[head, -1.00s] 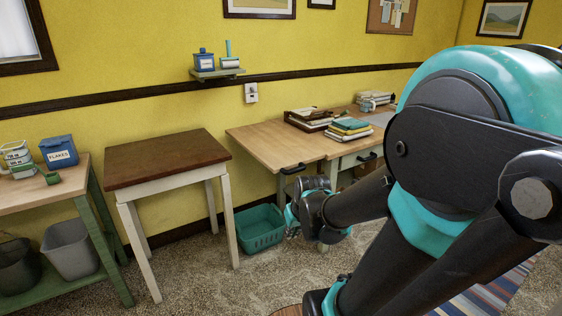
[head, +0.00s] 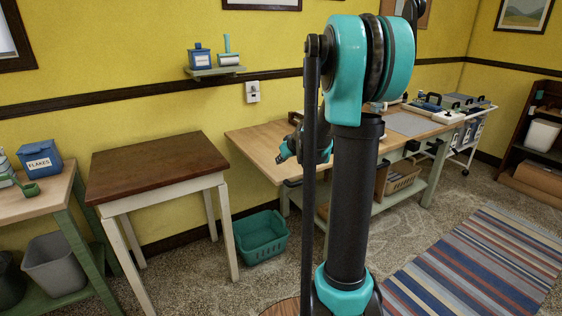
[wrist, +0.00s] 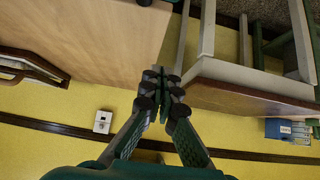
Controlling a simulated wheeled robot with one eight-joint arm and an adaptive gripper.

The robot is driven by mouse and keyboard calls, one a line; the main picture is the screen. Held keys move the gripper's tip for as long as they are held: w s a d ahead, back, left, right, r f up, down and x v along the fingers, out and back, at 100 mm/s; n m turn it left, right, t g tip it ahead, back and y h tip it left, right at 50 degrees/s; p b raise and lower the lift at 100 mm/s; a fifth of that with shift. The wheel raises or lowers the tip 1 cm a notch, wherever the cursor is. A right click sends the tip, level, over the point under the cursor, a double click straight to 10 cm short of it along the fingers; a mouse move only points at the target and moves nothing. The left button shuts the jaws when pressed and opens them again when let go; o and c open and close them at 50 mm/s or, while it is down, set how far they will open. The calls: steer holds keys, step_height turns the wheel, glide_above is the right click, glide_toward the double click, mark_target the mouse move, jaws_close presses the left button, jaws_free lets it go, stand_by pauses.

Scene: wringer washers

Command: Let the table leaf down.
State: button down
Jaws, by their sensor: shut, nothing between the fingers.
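The table leaf (head: 252,152) is the light-wood left end of the long workbench. It looks level with the bench top. In the wrist view, the leaf (wrist: 95,35) fills the upper left, with its edge close to the fingers. My gripper (head: 283,156) appears in front of or above the leaf in the head view; I cannot tell whether it touches. In the wrist view, my gripper (wrist: 165,92) is shut with nothing between its fingers. My arm hides part of the bench and leaf, and what supports the leaf underneath is not visible.
A brown-topped white table (head: 160,160) stands left of the leaf across a narrow gap. A teal basket (head: 262,237) sits on the floor near the leaf. A wall shelf (head: 216,71) and switch (head: 252,92) are behind. A striped rug (head: 480,265) lies right.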

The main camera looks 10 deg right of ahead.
glide_above(271, 177)
steer(key=s+d, duration=0.1)
steer(key=s, duration=0.2)
steer(key=f, duration=0.4)
steer(key=shift+w+d+f, duration=0.1)
steer(key=shift+w+f, duration=0.15)
steer(key=shift+f, duration=0.1)
step_height(271, 177, down, 3)
steer(key=shift+w+f, duration=0.1)
steer(key=shift+f, duration=0.55)
steer(key=shift+f, duration=0.1)
